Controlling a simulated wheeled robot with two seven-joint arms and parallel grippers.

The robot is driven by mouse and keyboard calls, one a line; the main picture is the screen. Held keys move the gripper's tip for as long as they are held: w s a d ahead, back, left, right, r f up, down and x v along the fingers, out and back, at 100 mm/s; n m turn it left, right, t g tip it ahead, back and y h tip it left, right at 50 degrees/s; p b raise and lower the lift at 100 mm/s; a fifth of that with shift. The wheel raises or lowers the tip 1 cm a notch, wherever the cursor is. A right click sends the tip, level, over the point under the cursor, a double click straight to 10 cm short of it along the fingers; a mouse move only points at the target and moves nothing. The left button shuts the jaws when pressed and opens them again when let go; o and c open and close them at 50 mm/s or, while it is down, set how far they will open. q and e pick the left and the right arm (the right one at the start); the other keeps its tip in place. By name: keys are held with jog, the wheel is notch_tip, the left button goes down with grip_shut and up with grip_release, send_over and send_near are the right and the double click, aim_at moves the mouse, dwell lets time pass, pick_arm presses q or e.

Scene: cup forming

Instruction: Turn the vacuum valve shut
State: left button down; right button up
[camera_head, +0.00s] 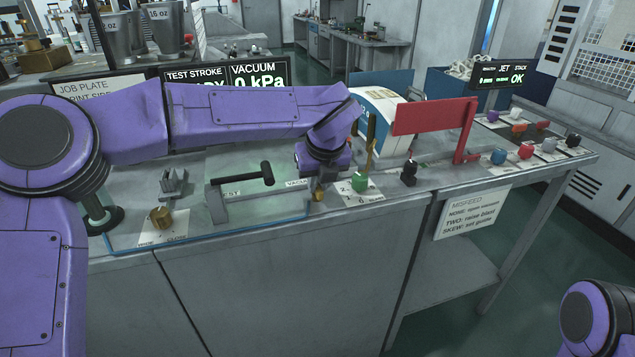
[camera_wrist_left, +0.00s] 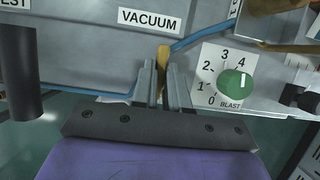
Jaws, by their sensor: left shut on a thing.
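The vacuum valve's brass handle (camera_wrist_left: 163,58) shows in the left wrist view, below the VACUUM label (camera_wrist_left: 150,18). My left gripper (camera_wrist_left: 162,80) is shut on this handle, one finger on each side. In the head view the wrist hides most of the valve; a bit of brass (camera_head: 318,196) shows beneath it at the bench's front edge. The vacuum display (camera_head: 256,82) reads 0 kPa. My right gripper is not in view; only a purple part of my right arm shows at the lower right.
A green blast knob (camera_head: 360,183) on a numbered plate stands just right of the valve; it also shows in the left wrist view (camera_wrist_left: 236,83). A black-handled lever (camera_head: 240,180) is to the left. A red flag-shaped plate (camera_head: 434,116) stands further right.

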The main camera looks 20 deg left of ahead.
pick_arm(q)
jog(key=shift+f, duration=0.15)
dwell(0.3)
jog(key=c, duration=1.1)
grip_release()
jog(key=shift+a, duration=0.1)
jog(key=shift+c, duration=0.2)
jog(key=v, duration=1)
jog(key=shift+r, duration=0.3)
